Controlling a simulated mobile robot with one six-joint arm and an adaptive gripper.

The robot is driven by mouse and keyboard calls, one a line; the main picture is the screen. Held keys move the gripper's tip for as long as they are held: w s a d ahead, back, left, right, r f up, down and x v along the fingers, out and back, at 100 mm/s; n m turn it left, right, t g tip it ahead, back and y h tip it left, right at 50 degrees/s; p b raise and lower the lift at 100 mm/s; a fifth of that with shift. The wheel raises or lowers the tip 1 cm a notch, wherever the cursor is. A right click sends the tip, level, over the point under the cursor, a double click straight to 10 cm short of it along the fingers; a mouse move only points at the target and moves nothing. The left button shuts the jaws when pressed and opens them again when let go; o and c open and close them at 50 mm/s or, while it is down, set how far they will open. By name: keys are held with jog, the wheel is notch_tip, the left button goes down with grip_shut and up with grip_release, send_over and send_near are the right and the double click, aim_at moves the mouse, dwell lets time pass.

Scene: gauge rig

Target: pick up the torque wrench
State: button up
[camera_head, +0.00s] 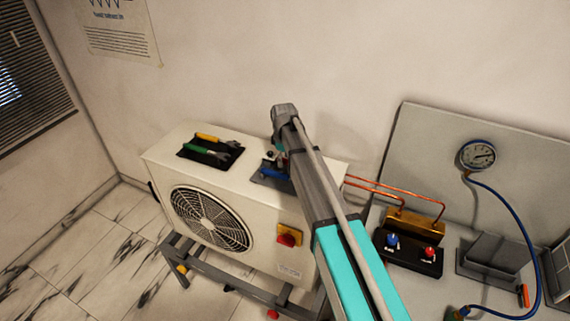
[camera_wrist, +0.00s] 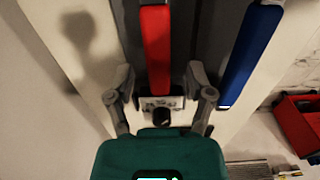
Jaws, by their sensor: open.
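Two tools with coloured handles, one red (camera_wrist: 156,45) and one blue (camera_wrist: 250,50), lie side by side on a dark tray (camera_wrist: 203,30) in the wrist view. Their heads are out of view, so I cannot tell which is the torque wrench. My gripper (camera_wrist: 160,77) is open, its fingers on either side of the red handle's near end; contact is not clear. In the head view, the blue handle (camera_head: 273,173) shows on top of the white outdoor unit (camera_head: 160,155), while my arm hides much of the tray.
Another dark tray (camera_head: 188,153) holds tools with green (camera_head: 200,150) and yellow (camera_head: 207,137) handles, left of my arm. A gauge (camera_head: 477,155) with a blue hose, copper pipes (camera_head: 385,187) and a brass manifold (camera_head: 415,222) stand right. A red box (camera_wrist: 297,122) is on the floor.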

dwell(0.4)
grip_shut()
